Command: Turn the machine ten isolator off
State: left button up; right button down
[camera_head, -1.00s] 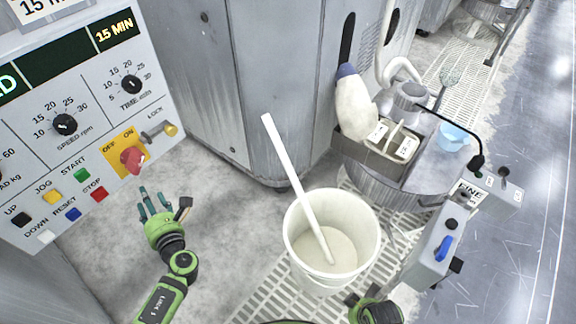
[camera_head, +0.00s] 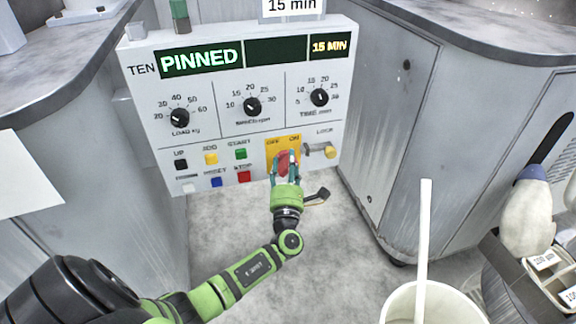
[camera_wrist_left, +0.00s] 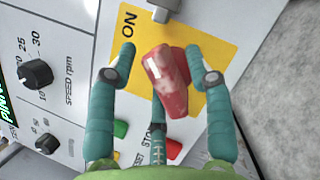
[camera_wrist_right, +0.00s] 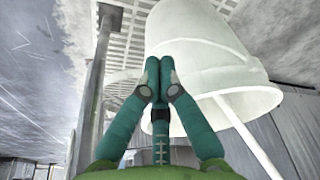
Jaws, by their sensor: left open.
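The control panel (camera_head: 150,98) of machine ten has a lit display reading PINNED. Its red isolator knob (camera_head: 287,158) sits on a yellow plate (camera_head: 271,147) marked OFF on the left and ON on the right. My left gripper (camera_head: 287,164) is at the knob, open, its fingers pointing at the panel. In the left wrist view the red knob (camera_wrist_left: 167,77) stands between the spread fingers of the left gripper (camera_wrist_left: 163,55); I cannot tell whether they touch it. OFF is hidden there, and the knob's exact setting is unclear. My right gripper (camera_wrist_right: 160,68) is shut and empty, outside the head view.
A lock pin (camera_head: 325,151) is right of the yellow plate. Start (camera_head: 240,153) and stop (camera_head: 244,176) buttons are close on its left. A white bucket (camera_head: 400,302) with a white stick stands at lower right; it shows near the right gripper (camera_wrist_right: 205,45).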

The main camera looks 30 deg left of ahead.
pick_arm(q)
grip_shut()
